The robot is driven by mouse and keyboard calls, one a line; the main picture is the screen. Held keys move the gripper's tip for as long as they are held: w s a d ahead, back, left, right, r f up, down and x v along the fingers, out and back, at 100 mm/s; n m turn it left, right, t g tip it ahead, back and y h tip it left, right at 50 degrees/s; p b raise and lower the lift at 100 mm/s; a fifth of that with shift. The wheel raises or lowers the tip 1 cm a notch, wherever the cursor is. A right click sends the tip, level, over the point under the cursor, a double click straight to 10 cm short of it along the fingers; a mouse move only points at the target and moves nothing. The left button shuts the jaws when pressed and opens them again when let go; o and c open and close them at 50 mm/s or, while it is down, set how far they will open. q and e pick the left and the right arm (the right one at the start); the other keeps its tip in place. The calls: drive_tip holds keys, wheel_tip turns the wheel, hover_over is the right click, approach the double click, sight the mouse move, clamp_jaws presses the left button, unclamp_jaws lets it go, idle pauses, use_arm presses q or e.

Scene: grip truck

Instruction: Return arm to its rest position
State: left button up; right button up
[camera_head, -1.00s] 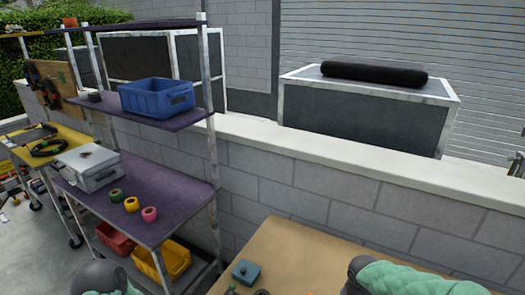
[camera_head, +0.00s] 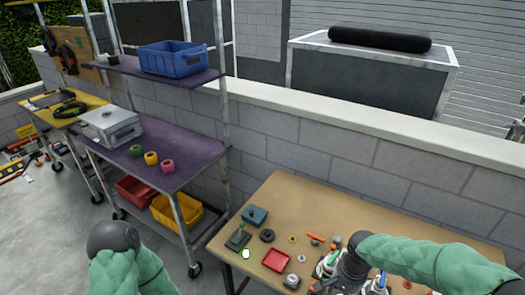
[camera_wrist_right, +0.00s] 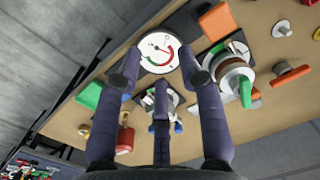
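My right arm, in a green sleeve with a dark joint, reaches in from the right over the tan table (camera_head: 400,225) in the head view. In the right wrist view, my right gripper (camera_wrist_right: 160,68) has its dark fingers spread apart with nothing held between them. A white round gauge (camera_wrist_right: 158,53) lies beyond the fingertips. My left arm shows at the bottom left of the head view as a green sleeve and dark joint. The left gripper is out of view.
A shelf cart (camera_head: 185,150) stands to the left with a blue bin (camera_head: 173,60), a grey case (camera_head: 111,126) and a yellow bin (camera_head: 176,212). A block wall (camera_head: 330,150) runs behind the table.

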drive_tip(key=s+a+f+n+y, duration=0.1)
drive_tip(key=s+a+f, duration=0.2)
drive_tip(key=f, duration=0.4)
drive_tip(key=s+a+f+n+y, duration=0.1)
drive_tip(key=s+a+f, duration=0.3)
drive_tip(key=f, duration=0.4)
drive_tip(key=s+a+f+n+y, duration=0.1)
drive_tip(key=s+a+f+n, duration=0.2)
drive_tip(key=f, duration=0.5)
drive_tip(key=s+a, duration=0.1)
drive_tip(key=a, duration=0.1)
drive_tip(key=shift+s+a, duration=0.25)
drive_tip(key=shift+a, duration=0.05)
idle(0.7)
